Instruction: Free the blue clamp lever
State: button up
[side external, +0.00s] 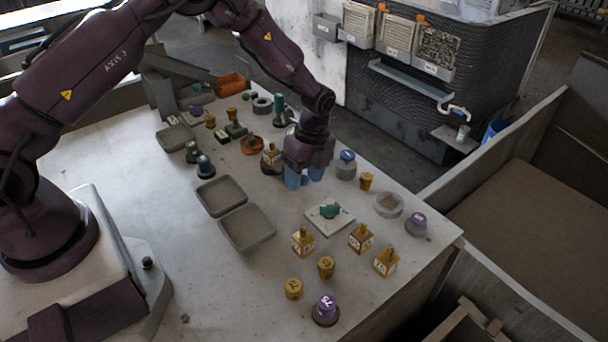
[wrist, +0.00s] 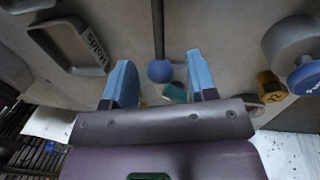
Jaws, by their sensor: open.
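The blue clamp lever shows in the wrist view as a round blue knob (wrist: 159,71) on a thin dark rod that runs to the top edge. In the side view, a small blue spot between my fingers may be this knob. My gripper (wrist: 160,62) is open, its two blue fingers on either side of the knob with gaps showing. In the side view my gripper (side external: 304,177) points down, low over the table. Whatever the lever clamps is hidden or cannot be told.
A teal piece (side external: 330,210) on a pale plate lies just in front. A grey cylinder with a blue top (side external: 346,158) and a yellow cylinder (side external: 366,181) stand to the right. Two grey trays (side external: 220,196) lie left.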

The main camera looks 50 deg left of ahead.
jog(key=shift+f, duration=0.1)
grip_shut()
jog(key=shift+s, duration=0.1)
jog(key=m, duration=0.1)
jog(key=s+m, duration=0.2)
jog(key=m, duration=0.1)
jog(key=shift+s+a+y, duration=0.2)
jog(key=shift+a+y, duration=0.05)
jog(key=shift+y, duration=0.15)
jog(key=s+m, duration=0.1)
jog(key=m, duration=0.1)
jog(key=a+m, duration=0.1)
jog(key=shift+s+a+m+y, duration=0.1)
jog(key=shift+s+m+y, duration=0.2)
jog(key=shift+s+m, duration=0.1)
jog(key=a+m, duration=0.1)
jog(key=s+m+t, duration=0.1)
jog(key=m, duration=0.1)
jog(key=shift+s+a+m, duration=0.15)
jog(key=shift+a+m, duration=0.15)
jog(key=shift+a, duration=0.05)
jog(key=shift+s+a+m+t+y, duration=0.2)
jog(key=shift+a+m, duration=0.45)
jog(key=shift+m, duration=0.5)
jog(key=shift+s+a+m+t+y, duration=0.2)
jog(key=shift+a+m, duration=0.45)
jog(key=shift+m, duration=0.5)
jog(key=shift+a, duration=0.1)
